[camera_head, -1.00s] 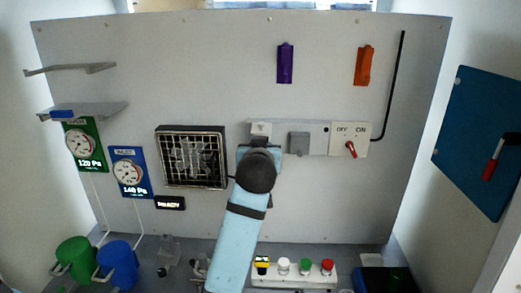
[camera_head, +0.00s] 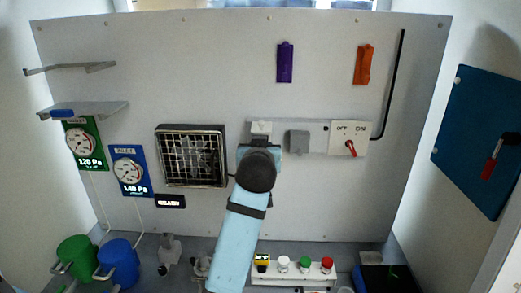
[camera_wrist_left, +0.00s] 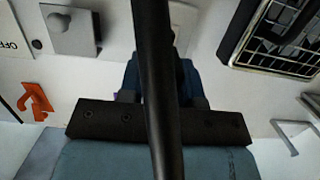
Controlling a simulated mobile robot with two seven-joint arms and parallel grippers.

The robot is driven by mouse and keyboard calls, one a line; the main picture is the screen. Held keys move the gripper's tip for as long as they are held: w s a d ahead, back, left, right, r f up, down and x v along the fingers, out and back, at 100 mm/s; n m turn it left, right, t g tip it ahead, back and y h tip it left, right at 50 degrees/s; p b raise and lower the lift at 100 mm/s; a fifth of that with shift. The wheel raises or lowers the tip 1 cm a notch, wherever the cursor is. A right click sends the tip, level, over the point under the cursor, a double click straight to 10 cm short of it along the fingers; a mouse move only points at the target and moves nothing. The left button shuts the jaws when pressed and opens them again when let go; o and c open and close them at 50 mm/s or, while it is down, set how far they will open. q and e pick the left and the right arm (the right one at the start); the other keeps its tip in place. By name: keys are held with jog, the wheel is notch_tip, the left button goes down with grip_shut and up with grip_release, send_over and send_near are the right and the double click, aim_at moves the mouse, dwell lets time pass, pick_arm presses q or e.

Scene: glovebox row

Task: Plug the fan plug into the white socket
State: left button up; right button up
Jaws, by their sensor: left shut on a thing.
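The white socket (camera_head: 261,128) is on the left end of the wall strip, right of the fan (camera_head: 191,155). It shows partly in the wrist view (camera_wrist_left: 184,22), behind a black rod of mine. My left gripper (camera_head: 260,148) is at the wall just below and in front of this socket, shut on the fan plug. The plug is hidden by the gripper in the head view and by the dark rod in the wrist view. A short dark cable shows between fan and gripper. I cannot tell whether the plug is in the socket. My right gripper is not in view.
A grey socket (camera_head: 298,142) and a switch plate (camera_head: 349,139) with a red lever are right of the gripper. Purple (camera_head: 285,62) and orange (camera_head: 364,64) holders hang above. A button box (camera_head: 294,271) and two mugs stand below.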

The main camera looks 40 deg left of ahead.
pick_arm(q)
jog(key=shift+p, duration=0.3)
jog(key=shift+r+x, duration=0.15)
jog(key=shift+x, duration=0.5)
jog(key=shift+r+x, duration=0.15)
jog(key=shift+x, duration=0.55)
dwell(0.4)
jog(key=o, duration=1.1)
jog(key=shift+w+a, duration=0.1)
jog(key=shift+w, duration=0.05)
